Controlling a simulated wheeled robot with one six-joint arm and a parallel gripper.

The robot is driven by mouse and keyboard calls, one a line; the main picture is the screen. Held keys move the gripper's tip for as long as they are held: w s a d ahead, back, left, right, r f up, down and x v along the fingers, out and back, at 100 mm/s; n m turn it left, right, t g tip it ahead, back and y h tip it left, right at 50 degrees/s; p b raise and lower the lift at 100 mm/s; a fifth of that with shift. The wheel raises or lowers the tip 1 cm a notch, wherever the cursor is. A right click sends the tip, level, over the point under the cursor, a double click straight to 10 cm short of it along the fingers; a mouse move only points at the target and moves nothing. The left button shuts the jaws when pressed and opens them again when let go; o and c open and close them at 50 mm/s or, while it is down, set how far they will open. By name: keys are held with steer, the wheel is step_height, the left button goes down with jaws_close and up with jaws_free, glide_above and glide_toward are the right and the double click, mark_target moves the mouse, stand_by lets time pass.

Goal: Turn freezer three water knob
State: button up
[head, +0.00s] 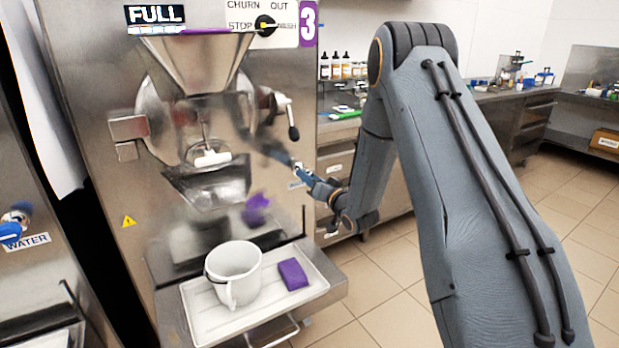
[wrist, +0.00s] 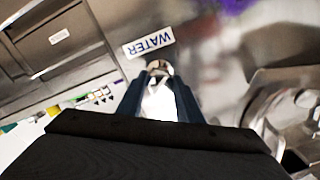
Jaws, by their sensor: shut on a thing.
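Freezer three (head: 90,110) is the steel machine with a purple "3" label (head: 308,24) in the head view. Its WATER label (head: 297,184) is on the lower right of the front panel, and shows upside down in the wrist view (wrist: 149,43). My gripper (head: 300,170) reaches in from the right to the panel just above this label. In the wrist view my gripper (wrist: 160,82) is shut on the water knob, whose silvery metal (wrist: 160,67) shows at the fingertips. The fingers hide most of the knob, so its turn angle cannot be told.
A white jug (head: 234,270) and a purple sponge (head: 292,274) stand on the drip tray (head: 200,318) below. A black-tipped lever (head: 292,120) sticks out above my gripper. The neighbouring machine's blue water knob (head: 12,231) is at far left. Tiled floor (head: 385,320) lies right.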

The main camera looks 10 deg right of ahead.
steer(key=m+p, duration=0.1)
steer(key=m, duration=0.5)
steer(key=shift+r+m, duration=0.1)
steer(key=shift+m, duration=0.3)
stand_by(0.4)
steer(key=o, duration=1)
steer(key=shift+o, duration=0.2)
steer(key=v, duration=0.8)
steer(key=shift+w, duration=0.1)
